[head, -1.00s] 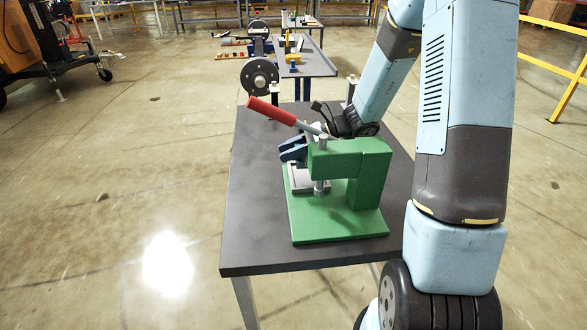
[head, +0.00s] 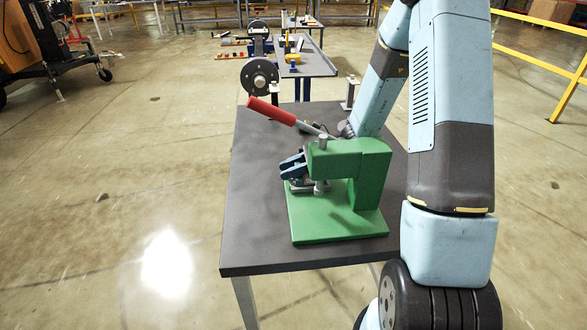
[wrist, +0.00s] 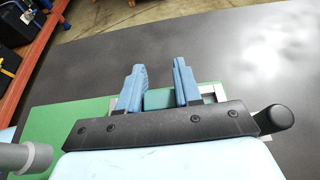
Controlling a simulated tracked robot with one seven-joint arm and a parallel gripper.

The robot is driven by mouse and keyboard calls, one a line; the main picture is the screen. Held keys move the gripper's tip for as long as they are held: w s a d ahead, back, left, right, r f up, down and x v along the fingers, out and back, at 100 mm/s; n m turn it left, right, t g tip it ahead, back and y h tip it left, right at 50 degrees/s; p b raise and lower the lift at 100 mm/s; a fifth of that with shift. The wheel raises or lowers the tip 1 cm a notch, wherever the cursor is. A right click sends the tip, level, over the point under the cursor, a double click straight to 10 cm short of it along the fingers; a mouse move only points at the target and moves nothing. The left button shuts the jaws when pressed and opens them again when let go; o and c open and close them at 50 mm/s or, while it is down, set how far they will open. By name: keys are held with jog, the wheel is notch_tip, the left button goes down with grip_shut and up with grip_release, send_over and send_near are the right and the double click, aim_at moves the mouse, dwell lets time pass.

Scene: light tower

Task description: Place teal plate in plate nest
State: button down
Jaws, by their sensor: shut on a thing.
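The teal plate (wrist: 158,99) shows in the wrist view between the two blue fingers of my gripper (wrist: 159,84), which is shut on it. The plate nest, a pale grey frame (wrist: 209,92), shows just right of the right finger; most of it is hidden by the gripper. In the head view, my gripper (head: 291,167) is low, left of the green press's (head: 365,175) head and just above the grey nest. The plate is not clearly visible there. I cannot tell whether the plate is touching or inside the nest.
The press has a red-handled lever (head: 271,111) slanting up to the left, and a ram (head: 321,186) close to the right of my fingers. The press stands on a dark table (head: 250,215), with bare tabletop to its left. Another workbench (head: 306,66) stands behind.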

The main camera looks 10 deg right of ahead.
jog(key=c, duration=0.8)
grip_release()
jog(key=v, duration=1.2)
jog(key=shift+d, duration=0.1)
